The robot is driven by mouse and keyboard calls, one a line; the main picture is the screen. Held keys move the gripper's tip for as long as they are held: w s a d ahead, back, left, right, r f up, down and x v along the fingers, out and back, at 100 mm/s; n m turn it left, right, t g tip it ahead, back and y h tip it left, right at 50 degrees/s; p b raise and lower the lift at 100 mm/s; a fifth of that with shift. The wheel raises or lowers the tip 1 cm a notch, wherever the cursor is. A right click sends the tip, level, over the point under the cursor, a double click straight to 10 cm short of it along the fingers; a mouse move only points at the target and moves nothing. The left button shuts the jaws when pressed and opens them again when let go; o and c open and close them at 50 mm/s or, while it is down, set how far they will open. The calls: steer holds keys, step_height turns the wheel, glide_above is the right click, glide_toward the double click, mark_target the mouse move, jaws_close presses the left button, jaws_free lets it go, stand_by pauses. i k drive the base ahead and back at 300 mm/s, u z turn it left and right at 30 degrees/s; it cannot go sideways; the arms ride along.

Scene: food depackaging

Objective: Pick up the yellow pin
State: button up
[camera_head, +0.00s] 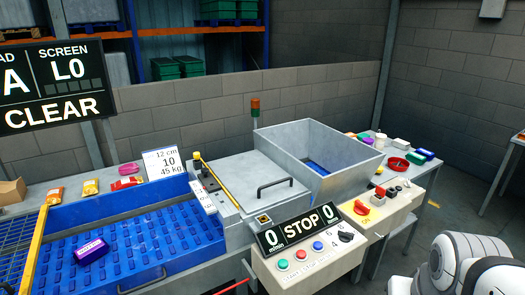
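I cannot tell for sure which thing is the yellow pin. Another small yellow-tipped part (197,157) shows at the upper end of a slanted yellow bar (220,182) beside the grey lid. Both are too small to make out clearly. White rounded links of my arm show at the lower right corner. My gripper is not in view.
A grey hopper (318,137) and a lid with a dark handle (276,187) fill the middle. A blue studded tray (143,238) holds a purple box (91,251). A STOP panel (300,229) stands in front. A side table (392,150) holds several small items.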

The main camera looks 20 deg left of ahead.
mark_target(196, 155)
steer(key=z, duration=1.15)
steer(key=k, duration=1.35)
steer(key=u, duration=1.5)
steer(key=i, duration=1.7)
steer(key=u, duration=0.05)
